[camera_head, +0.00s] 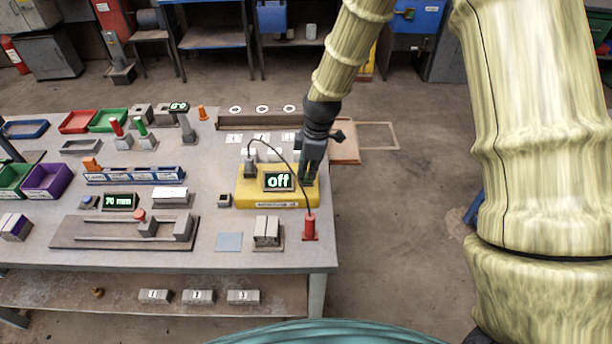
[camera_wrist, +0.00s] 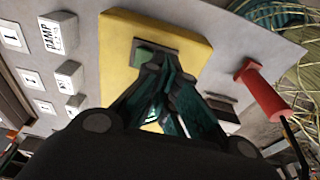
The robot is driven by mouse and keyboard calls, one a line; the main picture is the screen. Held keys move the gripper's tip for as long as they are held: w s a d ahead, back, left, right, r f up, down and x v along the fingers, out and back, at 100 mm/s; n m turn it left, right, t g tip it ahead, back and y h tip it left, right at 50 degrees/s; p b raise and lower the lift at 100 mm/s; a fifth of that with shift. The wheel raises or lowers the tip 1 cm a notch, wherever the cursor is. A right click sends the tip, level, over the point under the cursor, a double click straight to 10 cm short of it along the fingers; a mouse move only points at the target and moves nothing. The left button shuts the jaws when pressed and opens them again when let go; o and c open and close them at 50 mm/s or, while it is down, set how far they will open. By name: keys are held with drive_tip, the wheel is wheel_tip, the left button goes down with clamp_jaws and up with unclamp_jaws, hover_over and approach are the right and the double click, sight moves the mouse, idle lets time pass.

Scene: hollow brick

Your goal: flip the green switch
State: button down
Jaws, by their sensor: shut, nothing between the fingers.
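A yellow box (camera_head: 250,199) stands near the right edge of the bench, with a small display (camera_head: 278,181) reading "off". In the wrist view, a green switch (camera_wrist: 143,56) in a dark frame sits on the yellow box (camera_wrist: 122,60). My gripper (camera_head: 307,182) is shut and empty, pointing down at the right end of the box. In the wrist view its fingertips (camera_wrist: 165,62) are right beside the green switch and cover part of it. I cannot tell whether they touch it. In the head view the gripper hides the switch.
A red plug-like piece (camera_head: 309,229) with a dark cable stands in front of the box; it also shows in the wrist view (camera_wrist: 263,92). Numbered blocks (camera_head: 262,138) lie behind the box. Trays, a slider track (camera_head: 120,232) and other fixtures fill the bench leftward.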

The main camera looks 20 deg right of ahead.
drive_tip(key=shift+f, duration=0.45)
idle(0.4)
drive_tip(key=shift+r+p, duration=2.4)
drive_tip(key=shift+r, duration=1.1)
